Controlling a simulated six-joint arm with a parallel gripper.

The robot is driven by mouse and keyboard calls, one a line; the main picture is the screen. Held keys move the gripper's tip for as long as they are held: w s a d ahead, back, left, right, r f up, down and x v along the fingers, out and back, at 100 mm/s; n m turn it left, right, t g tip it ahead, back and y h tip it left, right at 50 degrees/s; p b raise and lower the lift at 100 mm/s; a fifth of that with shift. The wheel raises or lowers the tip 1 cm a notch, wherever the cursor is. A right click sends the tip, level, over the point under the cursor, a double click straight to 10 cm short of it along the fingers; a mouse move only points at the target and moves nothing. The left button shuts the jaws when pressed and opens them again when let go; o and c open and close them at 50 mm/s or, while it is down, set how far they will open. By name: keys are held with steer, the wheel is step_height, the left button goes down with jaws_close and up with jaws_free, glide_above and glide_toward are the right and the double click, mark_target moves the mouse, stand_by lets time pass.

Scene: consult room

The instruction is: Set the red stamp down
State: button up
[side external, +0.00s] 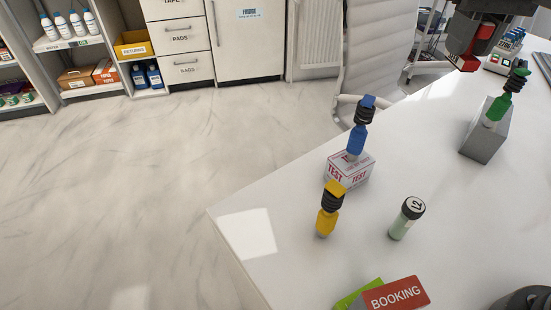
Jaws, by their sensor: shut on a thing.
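My gripper (476,42) is at the top right, partly cut off by the frame edge, above the far part of the white desk (285,232). It is shut on the red stamp (468,62), which is partly hidden by the dark fingers. The stamp is held clear of the box and block tops; its exact height over the desk is hard to tell.
A blue stamp (357,137) stands on a TEST box (347,174). A yellow stamp (327,220) and a capped vial (406,219) stand on the desk. A green stamp (499,106) stands on a grey block (485,142).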

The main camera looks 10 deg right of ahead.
steer(key=w+a+f+n, duration=0.2)
steer(key=a+f, duration=0.2)
steer(key=a, duration=0.5)
steer(key=w+a+f+n, duration=0.2)
steer(key=w+a+f, duration=0.1)
steer(key=a, duration=0.5)
steer(key=s+a+f+n, duration=0.35)
steer(key=a+f, duration=0.35)
steer(key=a, duration=0.3)
steer(key=f, duration=0.5)
steer(key=s+f, duration=0.1)
steer(key=f, duration=0.1)
steer(key=shift+s+a+f, duration=0.1)
steer(key=shift+a+f, duration=0.25)
steer(key=shift+f, duration=0.35)
steer(key=shift+f+m, duration=0.25)
steer(key=shift+f, duration=0.3)
steer(key=o, duration=0.9)
